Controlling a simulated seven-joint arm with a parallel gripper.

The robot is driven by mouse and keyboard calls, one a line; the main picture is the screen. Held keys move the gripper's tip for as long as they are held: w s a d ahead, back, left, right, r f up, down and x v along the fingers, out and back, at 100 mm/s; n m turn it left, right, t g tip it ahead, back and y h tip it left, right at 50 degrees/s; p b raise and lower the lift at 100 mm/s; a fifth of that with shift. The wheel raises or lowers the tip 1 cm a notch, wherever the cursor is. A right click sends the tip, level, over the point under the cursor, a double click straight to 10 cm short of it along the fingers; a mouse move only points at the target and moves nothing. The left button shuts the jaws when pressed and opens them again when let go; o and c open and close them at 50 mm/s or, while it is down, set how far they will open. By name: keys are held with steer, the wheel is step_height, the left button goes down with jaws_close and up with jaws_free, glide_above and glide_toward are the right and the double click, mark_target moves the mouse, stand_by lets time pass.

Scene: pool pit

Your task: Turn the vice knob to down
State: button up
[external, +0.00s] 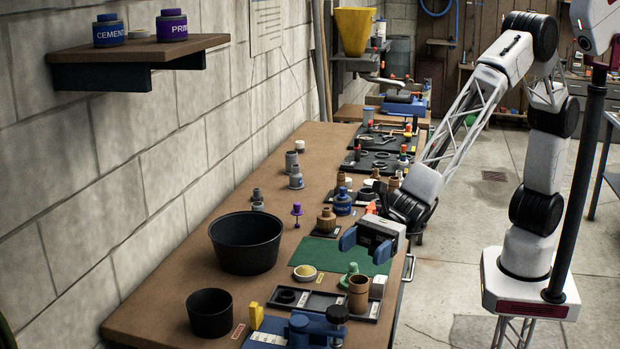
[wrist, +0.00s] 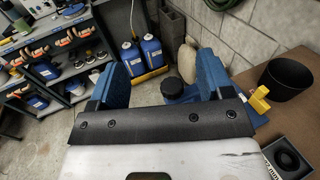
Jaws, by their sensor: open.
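A blue vice (external: 312,334) is at the near end of the wooden bench, cut off by the bottom edge of the external view. A round black knob (external: 337,314) stands on its right side. In the wrist view the black knob (wrist: 179,87) appears between my fingers but farther off, with part of the blue vice (wrist: 186,97) below it. My gripper (external: 364,246) has blue fingers and is open and empty. It is above the green mat (external: 325,257), farther along the bench than the vice and apart from the knob. The wrist view also shows the open gripper (wrist: 163,78).
A brown cup (external: 358,294), a green piece (external: 349,272) and a black tray (external: 318,302) lie between gripper and vice. A yellow block (external: 256,315) and a black pot (external: 209,313) stand left of the vice. A larger black tub (external: 246,243) is near the wall.

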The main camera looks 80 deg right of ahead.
steer(key=s+d+f+n+g+h, duration=0.25)
steer(key=f+n+h, duration=0.45)
steer(key=f+n, duration=0.4)
steer(key=w+d+n+t+h, duration=0.2)
steer(key=w+d+n+t, duration=0.15)
steer(key=w+n, duration=0.3)
step_height(320, 180, up, 6)
steer(key=w+a+r+n+t+y, duration=0.1)
steer(key=w+a+n+t+y, duration=0.15)
steer(key=n, duration=0.55)
steer(key=s+a+r+n+g+y, duration=0.35)
steer(key=s+n+y, duration=0.3)
steer(key=n, duration=0.35)
glide_toward(337, 310)
steer(key=shift+f+x, duration=0.2)
steer(key=shift+x, duration=0.85)
steer(key=shift+x, duration=3.9)
